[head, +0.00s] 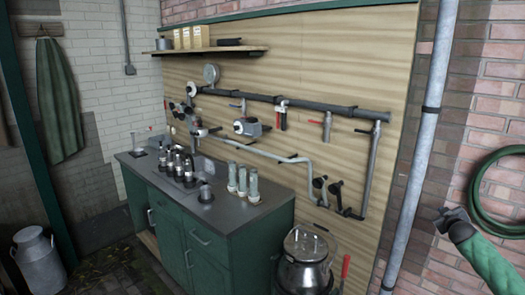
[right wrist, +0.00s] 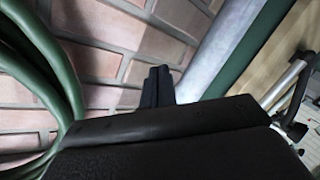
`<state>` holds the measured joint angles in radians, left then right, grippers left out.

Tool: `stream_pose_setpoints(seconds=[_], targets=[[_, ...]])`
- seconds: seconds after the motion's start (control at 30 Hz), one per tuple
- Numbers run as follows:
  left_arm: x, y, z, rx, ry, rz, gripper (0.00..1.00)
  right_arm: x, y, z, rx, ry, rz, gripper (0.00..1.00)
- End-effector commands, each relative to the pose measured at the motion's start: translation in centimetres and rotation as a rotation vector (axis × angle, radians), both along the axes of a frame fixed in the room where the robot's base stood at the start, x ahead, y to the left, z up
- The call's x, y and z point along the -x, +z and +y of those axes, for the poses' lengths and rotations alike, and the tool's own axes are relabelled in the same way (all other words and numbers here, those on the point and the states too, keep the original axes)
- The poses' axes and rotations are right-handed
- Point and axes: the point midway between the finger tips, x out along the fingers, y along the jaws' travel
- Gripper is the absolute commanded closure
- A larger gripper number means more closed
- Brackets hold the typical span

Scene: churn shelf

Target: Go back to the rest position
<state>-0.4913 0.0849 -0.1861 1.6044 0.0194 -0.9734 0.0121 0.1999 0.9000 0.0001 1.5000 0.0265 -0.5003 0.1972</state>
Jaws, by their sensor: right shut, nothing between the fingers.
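My right gripper (head: 442,217) shows at the right of the head view, at the end of my green arm. It is in front of the brick wall, right of the grey vertical pipe. In the right wrist view its two dark fingers (right wrist: 160,75) are together with nothing between them. My left gripper is in neither view.
A coiled green hose (head: 488,190) hangs on the wall close to my right gripper. A grey vertical pipe (head: 415,160) stands left of it. Further left are a wooden panel with pipework (head: 350,55), a green cabinet (head: 210,245) with bottles on top, and a metal churn (head: 305,270).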

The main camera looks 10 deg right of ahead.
Motion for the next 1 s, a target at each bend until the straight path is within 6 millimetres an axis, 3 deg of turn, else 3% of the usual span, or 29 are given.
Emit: stream_pose_setpoints(seconds=[0.2,0.57,0.87,1.0], targets=[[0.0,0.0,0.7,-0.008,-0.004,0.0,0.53,2.3,-2.7,-2.6,0.044,-0.153,0.193,1.0],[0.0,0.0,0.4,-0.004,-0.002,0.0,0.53,5.7,-5.4,-4.8,0.078,-0.303,0.418,1.0],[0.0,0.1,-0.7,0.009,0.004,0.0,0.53,6.9,-13.2,-0.5,0.033,-0.257,0.477,1.0],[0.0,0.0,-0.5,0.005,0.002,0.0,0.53,7.9,-17.8,2.2,0.004,-0.233,0.517,1.0]])
